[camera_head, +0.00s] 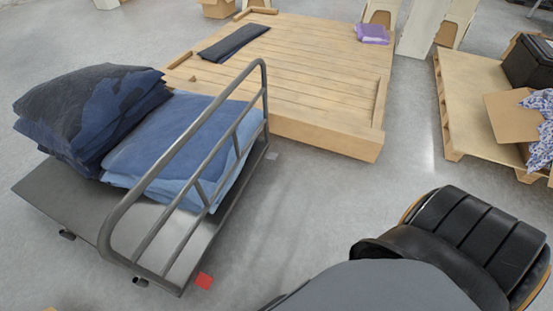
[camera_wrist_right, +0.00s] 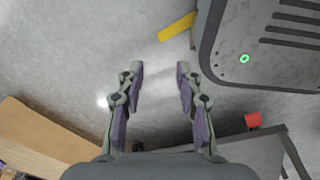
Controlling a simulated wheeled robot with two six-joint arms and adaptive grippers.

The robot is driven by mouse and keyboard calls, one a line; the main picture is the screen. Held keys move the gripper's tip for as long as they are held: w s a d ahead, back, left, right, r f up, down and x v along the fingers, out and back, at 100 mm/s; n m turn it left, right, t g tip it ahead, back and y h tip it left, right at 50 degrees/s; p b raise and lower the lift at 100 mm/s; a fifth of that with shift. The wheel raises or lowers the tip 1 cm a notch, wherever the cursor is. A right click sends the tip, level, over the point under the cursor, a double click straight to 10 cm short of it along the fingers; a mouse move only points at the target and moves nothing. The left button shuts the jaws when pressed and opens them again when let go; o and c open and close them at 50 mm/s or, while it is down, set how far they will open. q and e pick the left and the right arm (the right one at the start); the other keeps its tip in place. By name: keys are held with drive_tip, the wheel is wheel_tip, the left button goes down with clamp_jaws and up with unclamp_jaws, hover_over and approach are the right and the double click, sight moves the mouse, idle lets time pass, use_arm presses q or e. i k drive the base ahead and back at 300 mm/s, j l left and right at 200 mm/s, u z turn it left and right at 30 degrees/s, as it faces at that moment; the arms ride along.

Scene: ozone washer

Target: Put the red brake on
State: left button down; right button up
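The red brake (camera_head: 203,281) is a small red pedal low at the near end of a grey flatbed cart (camera_head: 58,196), beside the foot of its tubular handle (camera_head: 170,160). In the right wrist view the red brake (camera_wrist_right: 253,120) shows at the lower right, at the cart's edge (camera_wrist_right: 245,150). My right gripper (camera_wrist_right: 160,68) is open and empty, its purple-padded fingers apart over bare floor. The red brake lies to the right of the fingers in that view, not touching them. My left gripper is in neither view. Whether the brake is pressed down is not clear.
Folded dark jeans (camera_head: 95,110) and lighter blue jeans (camera_head: 170,150) lie on the cart. A low wooden platform (camera_head: 310,85) stands behind it. A pallet (camera_head: 465,105) with boxes is at the right. Open floor (camera_head: 310,205) lies right of the cart.

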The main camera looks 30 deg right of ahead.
sight(270, 156)
drive_tip(key=i+l, duration=0.15)
drive_tip(key=l, duration=0.25)
drive_tip(key=i+l+u, duration=0.15)
drive_tip(key=l, duration=0.3)
drive_tip(key=i+l, duration=0.15)
drive_tip(key=l, duration=0.25)
drive_tip(key=i+l+u, duration=0.15)
drive_tip(key=l, duration=0.3)
drive_tip(key=i+l, duration=0.1)
drive_tip(key=l, duration=0.35)
drive_tip(key=i+l+u, duration=0.15)
drive_tip(key=l, duration=0.75)
drive_tip(key=i+u, duration=0.05)
